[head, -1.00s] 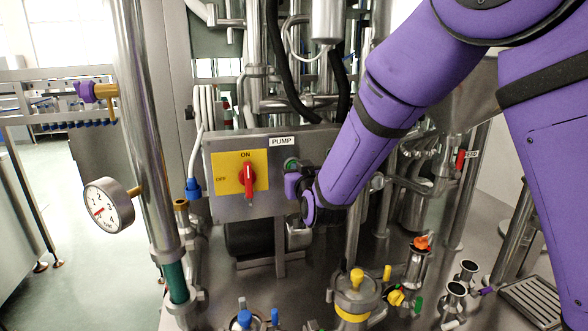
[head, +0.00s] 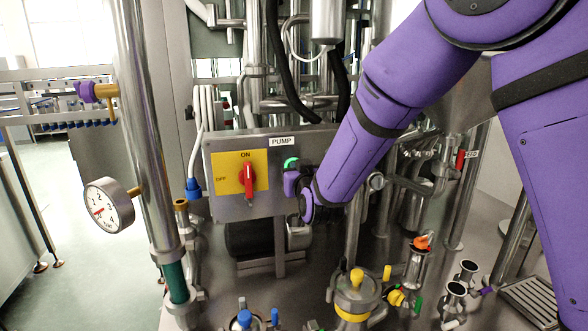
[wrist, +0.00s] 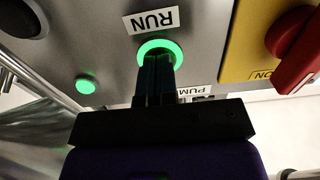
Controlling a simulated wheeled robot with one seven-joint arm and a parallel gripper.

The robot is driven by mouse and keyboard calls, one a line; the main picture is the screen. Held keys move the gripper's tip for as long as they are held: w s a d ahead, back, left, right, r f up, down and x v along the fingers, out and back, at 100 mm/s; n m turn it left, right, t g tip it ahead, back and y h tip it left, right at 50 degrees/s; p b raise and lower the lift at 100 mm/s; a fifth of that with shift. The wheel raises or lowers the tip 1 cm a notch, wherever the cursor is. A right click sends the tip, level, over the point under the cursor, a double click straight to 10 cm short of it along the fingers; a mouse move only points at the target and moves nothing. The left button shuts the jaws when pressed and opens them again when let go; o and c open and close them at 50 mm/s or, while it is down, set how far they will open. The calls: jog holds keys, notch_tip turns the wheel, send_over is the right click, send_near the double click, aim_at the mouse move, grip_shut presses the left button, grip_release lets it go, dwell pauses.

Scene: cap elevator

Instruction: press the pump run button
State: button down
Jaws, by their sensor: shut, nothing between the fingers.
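The pump run button (wrist: 151,46) shows in the wrist view as a bright green glowing ring beside an upside-down RUN label (wrist: 153,20). My gripper (wrist: 157,58) is shut with nothing held, and its fingertips are at the button, covering its middle; they appear to touch it. How far the button is pushed in is hidden. In the head view the lit green button (head: 291,162) peeks out above my purple wrist, which hides the fingertips. Both are on the grey PUMP panel (head: 229,207).
A red rotary switch (head: 249,178) on a yellow plate sits left of the button in the head view. A small green lamp (wrist: 86,85) glows in the wrist view. A pressure gauge (head: 108,205) and a vertical pipe (head: 153,150) stand left of the panel.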

jog(key=shift+s, duration=0.1)
jog(key=shift+v, duration=2.65)
